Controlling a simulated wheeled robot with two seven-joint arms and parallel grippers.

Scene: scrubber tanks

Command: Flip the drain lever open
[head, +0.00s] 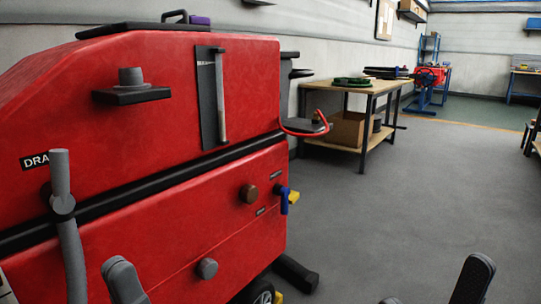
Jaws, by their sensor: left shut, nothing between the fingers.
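The red scrubber tank (150,160) fills the left side. A small blue lever (284,203) hangs roughly upright at its right edge, beside a yellow part (294,197). The labels near it are too small to read. My left gripper (122,280) shows at the bottom left edge, shut and empty, apart from the blue lever.
A brown knob (249,193) and a grey knob (207,268) stick out of the tank's front. A black wheel (262,293) and foot (296,272) stand below. A workbench (368,88) is behind to the right. The grey floor (420,200) right of the tank is clear.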

